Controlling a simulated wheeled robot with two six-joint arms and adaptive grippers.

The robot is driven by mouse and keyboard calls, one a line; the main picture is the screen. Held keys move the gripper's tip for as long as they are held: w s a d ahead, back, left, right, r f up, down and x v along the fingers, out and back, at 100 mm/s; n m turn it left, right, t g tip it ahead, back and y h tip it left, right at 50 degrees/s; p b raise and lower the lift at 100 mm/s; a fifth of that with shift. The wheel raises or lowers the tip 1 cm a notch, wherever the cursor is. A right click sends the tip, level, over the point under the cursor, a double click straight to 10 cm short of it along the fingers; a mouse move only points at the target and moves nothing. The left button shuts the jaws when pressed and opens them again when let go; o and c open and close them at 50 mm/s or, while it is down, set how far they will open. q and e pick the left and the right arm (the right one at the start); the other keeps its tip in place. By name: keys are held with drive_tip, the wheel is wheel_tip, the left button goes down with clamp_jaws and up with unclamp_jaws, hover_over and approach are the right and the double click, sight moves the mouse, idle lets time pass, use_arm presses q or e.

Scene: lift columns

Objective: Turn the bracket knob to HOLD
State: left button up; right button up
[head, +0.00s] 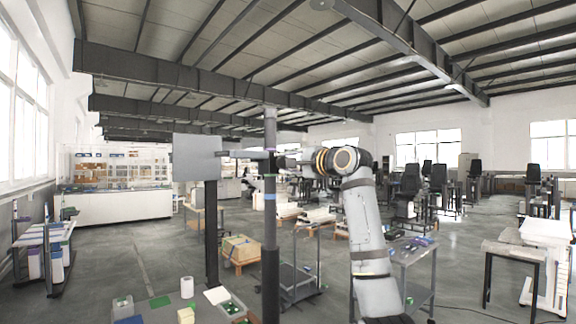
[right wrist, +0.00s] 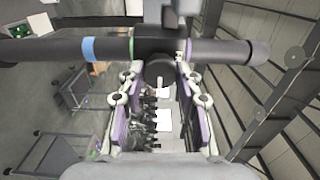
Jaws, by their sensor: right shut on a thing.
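A tall lift column (head: 271,215) stands in front of me in the head view. In the right wrist view the column (right wrist: 50,50) runs across the top, with a blue band (right wrist: 89,49) and a green band. My right gripper (head: 287,161) reaches the column from the right. In the right wrist view my right gripper (right wrist: 158,75) is shut on the dark round bracket knob (right wrist: 159,69). No HOLD mark is readable. My left gripper is not in view.
A table with a white cylinder (head: 187,287) and small parts stands low at the front. A grey cart (head: 416,270) stands right of the column. A wooden crate (head: 239,249) is behind, to the left.

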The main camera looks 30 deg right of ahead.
drive_tip(key=shift+r, duration=0.1)
idle(0.4)
drive_tip(key=o, duration=1.2)
drive_tip(key=shift+c, duration=0.2)
drive_tip(key=s+d, duration=0.1)
drive_tip(key=s, duration=1.1)
